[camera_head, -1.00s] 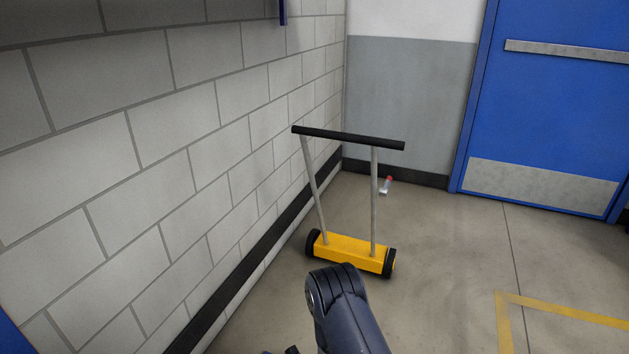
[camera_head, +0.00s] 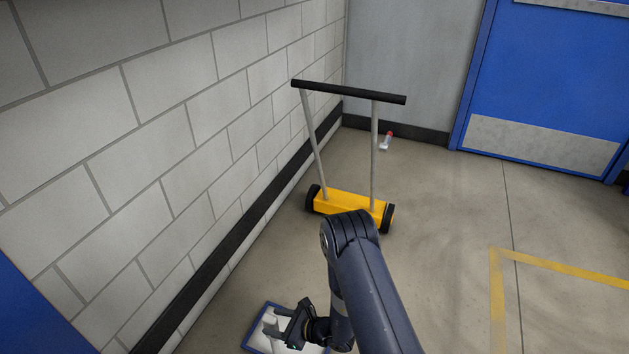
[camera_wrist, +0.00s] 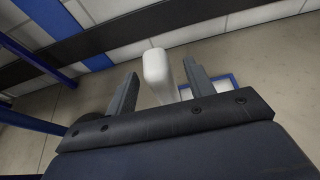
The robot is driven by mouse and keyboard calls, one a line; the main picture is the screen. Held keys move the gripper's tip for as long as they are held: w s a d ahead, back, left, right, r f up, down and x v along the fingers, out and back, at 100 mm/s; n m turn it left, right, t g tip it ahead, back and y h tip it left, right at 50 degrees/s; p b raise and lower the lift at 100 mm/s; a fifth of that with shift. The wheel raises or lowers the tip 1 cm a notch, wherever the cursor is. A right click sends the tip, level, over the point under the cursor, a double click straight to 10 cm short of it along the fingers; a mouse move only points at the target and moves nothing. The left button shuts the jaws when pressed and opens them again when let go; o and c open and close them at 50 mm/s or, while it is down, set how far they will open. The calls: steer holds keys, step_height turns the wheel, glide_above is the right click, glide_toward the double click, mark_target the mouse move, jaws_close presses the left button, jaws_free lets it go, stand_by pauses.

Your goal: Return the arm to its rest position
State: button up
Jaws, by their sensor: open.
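My gripper (camera_head: 279,322) is low at the bottom of the head view, left of my arm's elbow. In the wrist view its two fingers (camera_wrist: 160,70) are spread apart. A white rounded upright object (camera_wrist: 157,78) shows between or just beyond them; I cannot tell whether they touch it. A blue-rimmed, white-bottomed tray or panel (camera_head: 254,326) lies under the gripper in the head view, partly hidden by it. My arm is bent, with the forearm reaching down.
A yellow wheeled magnet sweeper (camera_head: 340,202) with a black handlebar stands ahead, just beyond my elbow. A block wall (camera_head: 150,150) runs along the left. A small white-and-red item (camera_head: 386,142) lies at the back. The floor (camera_head: 450,220) to the right is clear.

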steer(key=x, duration=0.4)
steer(key=shift+s+b, duration=0.1)
steer(key=shift+b, duration=0.3)
step_height(320, 180, up, 11)
steer(key=p, duration=0.6)
steer(key=shift+d+f, duration=0.1)
steer(key=shift+f, duration=0.05)
steer(key=w+d+r+m+t+h+p, duration=0.1)
steer(key=d+r+m+t+p, duration=0.1)
steer(key=d+r+p, duration=0.6)
steer(key=w+d+r+m+t+h+p, duration=0.1)
steer(key=d+r+p, duration=0.7)
steer(key=r, duration=0.9)
steer(key=w+d+r+m+t+h+p, duration=0.2)
steer(key=d+r+p, duration=0.6)
steer(key=r+p, duration=0.5)
steer(key=shift+d+m+t+h, duration=0.4)
steer(key=shift+m+t, duration=0.1)
steer(key=shift+m, duration=0.1)
